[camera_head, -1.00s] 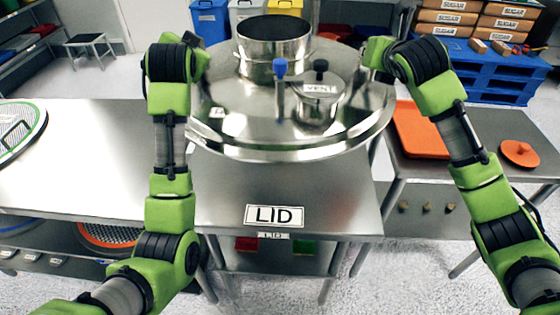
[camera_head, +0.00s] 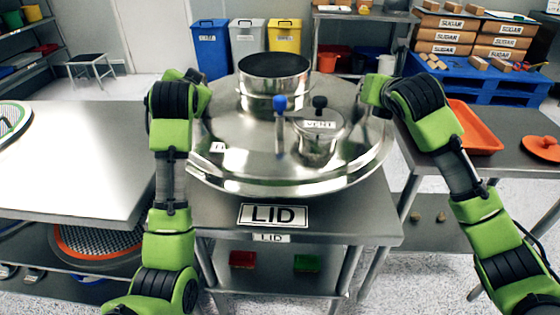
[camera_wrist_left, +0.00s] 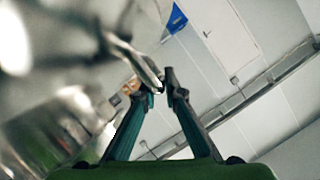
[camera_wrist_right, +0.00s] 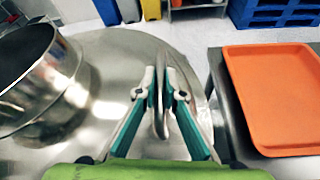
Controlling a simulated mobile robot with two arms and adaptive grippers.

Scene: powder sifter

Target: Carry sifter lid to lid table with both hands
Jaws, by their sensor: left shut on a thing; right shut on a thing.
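The sifter lid (camera_head: 225,170) is a wide, shiny round steel disc. It carries an open steel collar (camera_head: 262,100), a small pot marked VENT (camera_head: 318,140) and a blue-knobbed post (camera_head: 281,130). The lid lies roughly level over the lid table (camera_head: 365,225), which has a LID sign at its front. I cannot tell whether the lid touches the tabletop. My left gripper (camera_head: 203,92) is at the lid's left side, shut on metal of it; the left wrist view (camera_wrist_left: 160,82) is blurred. My right gripper (camera_head: 370,95) is shut on an upright handle (camera_wrist_right: 160,95) at the lid's right side.
A steel table (camera_head: 80,150) stands close on the left. On the right another table (camera_head: 510,165) bears an orange tray (camera_head: 470,130). Behind are blue, grey and yellow bins (camera_head: 248,50) and sugar boxes (camera_head: 440,35) on a blue pallet (camera_head: 480,85). Red and green blocks sit on the lower shelf (camera_head: 275,278).

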